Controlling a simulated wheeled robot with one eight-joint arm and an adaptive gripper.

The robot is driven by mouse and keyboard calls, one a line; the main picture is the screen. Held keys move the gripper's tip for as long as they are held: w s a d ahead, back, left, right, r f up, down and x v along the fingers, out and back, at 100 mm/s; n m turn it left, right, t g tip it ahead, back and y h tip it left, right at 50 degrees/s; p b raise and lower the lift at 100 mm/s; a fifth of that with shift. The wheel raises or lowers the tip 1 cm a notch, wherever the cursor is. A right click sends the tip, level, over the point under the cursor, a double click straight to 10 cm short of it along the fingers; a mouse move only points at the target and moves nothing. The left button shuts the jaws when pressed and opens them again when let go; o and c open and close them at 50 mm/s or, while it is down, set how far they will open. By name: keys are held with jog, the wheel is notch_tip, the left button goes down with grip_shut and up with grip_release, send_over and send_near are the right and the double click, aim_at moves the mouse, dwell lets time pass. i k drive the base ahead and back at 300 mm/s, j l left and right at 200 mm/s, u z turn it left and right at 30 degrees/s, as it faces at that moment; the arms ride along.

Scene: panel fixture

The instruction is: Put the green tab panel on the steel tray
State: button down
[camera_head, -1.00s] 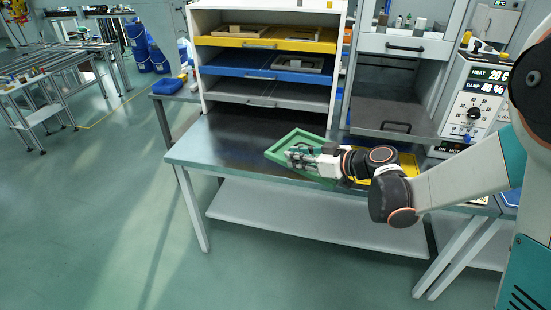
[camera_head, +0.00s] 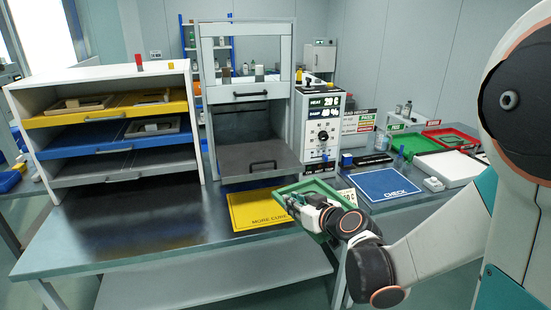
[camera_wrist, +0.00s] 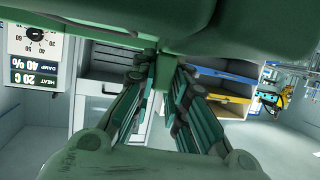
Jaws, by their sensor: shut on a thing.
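The green tab panel (camera_head: 316,186) is a shallow green frame, held by my gripper (camera_head: 305,202) above the bench, at the right edge of the yellow mat. In the wrist view the panel (camera_wrist: 185,25) fills the top, and my gripper (camera_wrist: 163,68) has its fingers closed on a green tab at its edge. The grey steel tray (camera_head: 125,175) is the lowest pull-out in the white rack, under the blue and yellow ones. It looks bare and lies to the left of my gripper. My gripper hides part of the panel.
The yellow tray (camera_head: 75,118) and blue tray (camera_head: 85,148) carry framed panels. The open cabinet (camera_head: 250,120) stands beside the rack. The yellow mat (camera_head: 250,212) and blue CHECK mat (camera_head: 388,184) lie on the bench. The dark bench top (camera_head: 140,220) before the rack is clear.

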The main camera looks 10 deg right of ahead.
aim_at(255, 153)
jog(key=i+j+z, duration=0.2)
jog(key=z, duration=0.3)
jog(key=i+j+z, duration=0.3)
jog(key=z, duration=0.15)
jog(key=i+j, duration=0.1)
jog(key=j, duration=0.3)
jog(key=i, duration=0.55)
